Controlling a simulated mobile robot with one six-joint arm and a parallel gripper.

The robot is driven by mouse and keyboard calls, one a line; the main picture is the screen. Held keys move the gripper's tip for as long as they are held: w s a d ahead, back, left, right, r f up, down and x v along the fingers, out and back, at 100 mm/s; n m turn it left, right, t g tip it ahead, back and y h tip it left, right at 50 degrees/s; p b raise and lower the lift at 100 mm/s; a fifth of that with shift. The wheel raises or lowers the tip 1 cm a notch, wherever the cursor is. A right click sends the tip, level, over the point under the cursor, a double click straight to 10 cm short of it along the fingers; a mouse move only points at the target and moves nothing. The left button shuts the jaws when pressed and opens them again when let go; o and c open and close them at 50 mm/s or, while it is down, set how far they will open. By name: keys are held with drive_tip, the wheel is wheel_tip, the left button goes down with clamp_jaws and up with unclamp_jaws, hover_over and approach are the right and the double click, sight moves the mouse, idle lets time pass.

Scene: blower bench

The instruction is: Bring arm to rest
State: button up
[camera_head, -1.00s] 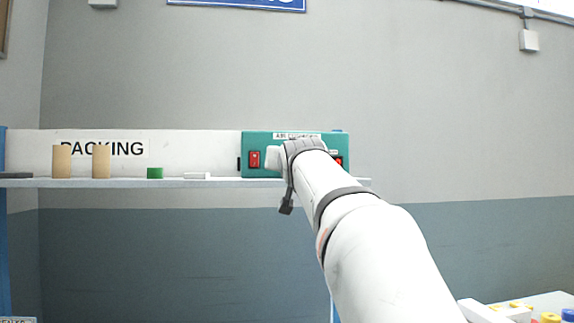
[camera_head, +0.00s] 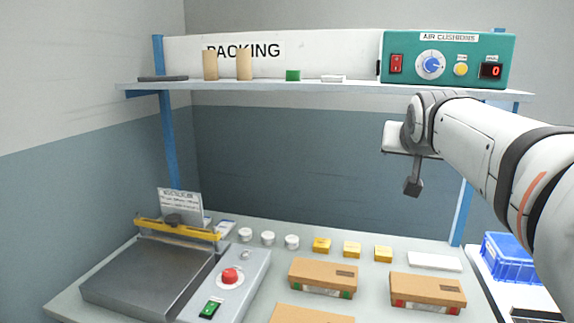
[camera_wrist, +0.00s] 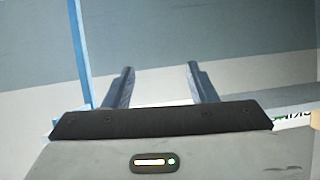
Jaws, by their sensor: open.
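My arm reaches in from the right in the head view, its wrist just below the shelf and in front of the right part of the bench. My gripper (camera_wrist: 160,85) shows in the wrist view with its two fingers apart and nothing between them. In the head view the fingers are hidden or too unclear to make out. Beyond the fingers in the wrist view are a blue post (camera_wrist: 80,50) and the wall.
A shelf (camera_head: 250,89) carries a teal air cushions box (camera_head: 447,85). The bench below holds a sealer (camera_head: 155,275), cardboard boxes (camera_head: 322,277), yellow blocks (camera_head: 352,250) and white round pieces (camera_head: 268,238). A blue crate (camera_head: 512,262) stands at right.

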drive_tip(key=s+a+f+n+g+y+p, duration=0.1)
drive_tip(key=s+a+f+g+p, duration=0.2)
drive_tip(key=s+f, duration=0.8)
drive_tip(key=s+a+f+n+g+y+p, duration=0.1)
drive_tip(key=s+a+f+n+g+p, duration=0.1)
drive_tip(key=s+a+f+g, duration=0.4)
drive_tip(key=s+f+p, duration=0.1)
drive_tip(key=s+f, duration=0.4)
drive_tip(key=s, duration=0.2)
drive_tip(key=shift+a+y, duration=0.35)
drive_tip(key=shift+y, duration=0.05)
drive_tip(key=shift+c, duration=0.5)
